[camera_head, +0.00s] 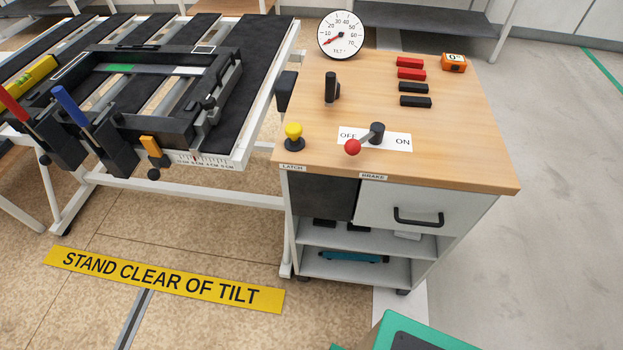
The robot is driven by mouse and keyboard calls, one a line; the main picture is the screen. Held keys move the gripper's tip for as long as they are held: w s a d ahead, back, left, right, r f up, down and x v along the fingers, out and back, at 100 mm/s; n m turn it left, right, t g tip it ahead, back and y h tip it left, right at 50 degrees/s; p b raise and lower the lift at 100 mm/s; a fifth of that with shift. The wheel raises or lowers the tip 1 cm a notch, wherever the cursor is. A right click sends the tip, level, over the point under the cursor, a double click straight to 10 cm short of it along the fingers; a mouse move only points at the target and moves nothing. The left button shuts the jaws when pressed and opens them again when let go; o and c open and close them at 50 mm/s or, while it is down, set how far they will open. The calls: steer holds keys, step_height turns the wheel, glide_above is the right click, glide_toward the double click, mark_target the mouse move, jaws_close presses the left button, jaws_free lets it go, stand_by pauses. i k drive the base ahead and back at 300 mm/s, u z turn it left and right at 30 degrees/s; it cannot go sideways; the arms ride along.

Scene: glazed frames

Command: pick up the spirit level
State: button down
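A small orange box with a white display reading about 0 (453,62) sits at the back right of the wooden worktop (450,135). My gripper is not in view.
The worktop carries a tilt dial (340,35), red blocks (411,75), black blocks (415,102), a yellow knob (293,135) and a red-tipped brake lever (353,147). Red (12,104) and blue (70,106) handles rise before the frame. Floor at right is clear.

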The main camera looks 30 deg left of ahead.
mark_target(34, 75)
steer(key=k, duration=0.4)
steer(key=u, duration=0.55)
steer(key=i, duration=1)
steer(key=u, duration=0.55)
steer(key=k, duration=0.65)
steer(key=z, duration=0.3)
